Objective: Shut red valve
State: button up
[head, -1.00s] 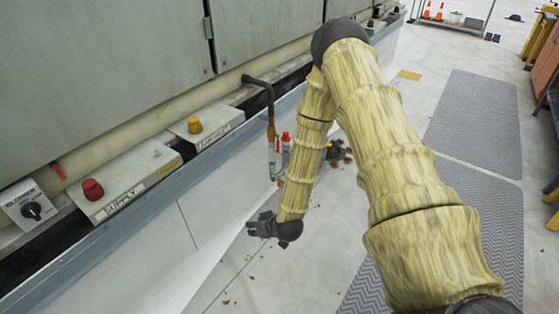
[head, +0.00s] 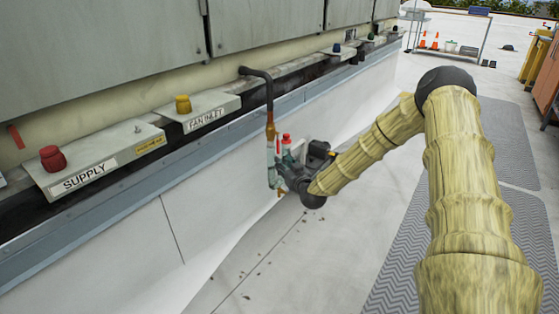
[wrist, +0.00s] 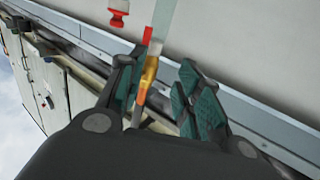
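A copper and black pipe (head: 270,118) bends over the gutter edge in the head view and drops to a pale glass-like tube (head: 271,160). A small red-topped fitting (head: 286,139) stands just right of it. In the wrist view a narrow red handle (wrist: 148,35) and an orange-yellow pipe section (wrist: 148,75) show between my finger pads, nearer the left one. A red fitting (wrist: 118,12) is at the top. My gripper (head: 285,170) is beside the lower pipe; in the wrist view its fingers (wrist: 163,75) are apart. I cannot tell whether they touch the pipe.
A red knob (head: 52,158) sits on the SUPPLY box and a yellow knob (head: 183,104) on the box behind it. The gutter wall (head: 140,220) runs close along the left. Grey mats (head: 400,240) lie on the right; the floor between is mostly open, with small debris.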

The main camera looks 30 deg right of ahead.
aim_at(278, 146)
jog(key=shift+w+d+r+b, duration=0.1)
jog(key=shift+w+d+b, duration=0.8)
jog(key=shift+w, duration=0.95)
jog(key=shift+w+d+r+b, duration=0.1)
jog(key=shift+w+d+b, duration=0.55)
jog(key=shift+w+b, duration=0.85)
jog(key=shift+w+d+b, duration=0.65)
jog(key=shift+w+d, duration=0.15)
jog(key=shift+w, duration=1.4)
grip_shut()
